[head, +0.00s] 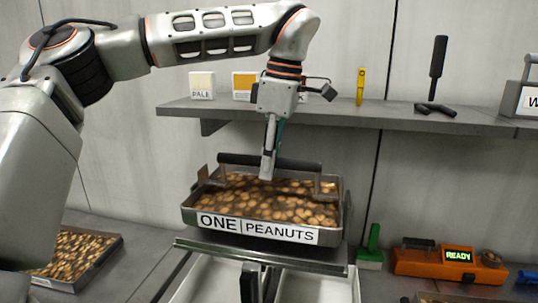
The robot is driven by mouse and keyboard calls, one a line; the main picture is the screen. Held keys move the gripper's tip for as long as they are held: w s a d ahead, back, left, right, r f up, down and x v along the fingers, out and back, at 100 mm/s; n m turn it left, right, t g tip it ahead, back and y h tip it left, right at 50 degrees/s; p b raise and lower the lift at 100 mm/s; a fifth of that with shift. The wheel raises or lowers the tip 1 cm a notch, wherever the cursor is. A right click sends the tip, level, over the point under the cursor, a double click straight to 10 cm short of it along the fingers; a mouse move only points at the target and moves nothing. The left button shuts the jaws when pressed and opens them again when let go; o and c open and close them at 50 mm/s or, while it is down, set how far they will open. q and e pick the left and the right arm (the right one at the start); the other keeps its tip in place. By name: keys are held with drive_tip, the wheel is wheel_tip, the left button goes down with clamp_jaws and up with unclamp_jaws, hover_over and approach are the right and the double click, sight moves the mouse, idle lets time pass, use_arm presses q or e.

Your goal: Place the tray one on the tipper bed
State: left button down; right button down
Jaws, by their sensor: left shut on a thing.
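Tray one (188,216) is a grey metal tray full of peanuts, with a front label reading ONE PEANUTS and a dark handle bar (235,159) across its top. My left gripper (268,165) points down from above and is shut on this handle near its middle. A flat grey plate, which looks like the tipper bed (260,255), lies directly below the tray. The tray looks level. I cannot tell whether it touches the plate or hangs just above it. My right gripper is not in view.
Another tray of peanuts (75,255) sits on the counter at lower left. White bins (315,287) stand below the plate. A grey shelf (390,118) runs behind the arm.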

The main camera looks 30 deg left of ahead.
sight(269, 205)
use_arm(q)
drive_tip(key=shift+f, duration=1.6)
drive_tip(key=c, duration=2)
unclamp_jaws()
drive_tip(key=shift+f, duration=0.1)
drive_tip(key=shift+o, duration=0.2)
drive_tip(key=r, duration=0.4)
drive_tip(key=d+r, duration=0.1)
drive_tip(key=r, duration=0.7)
drive_tip(key=shift+w+d, duration=0.2)
drive_tip(key=shift+d, duration=0.2)
drive_tip(key=shift+s, duration=0.1)
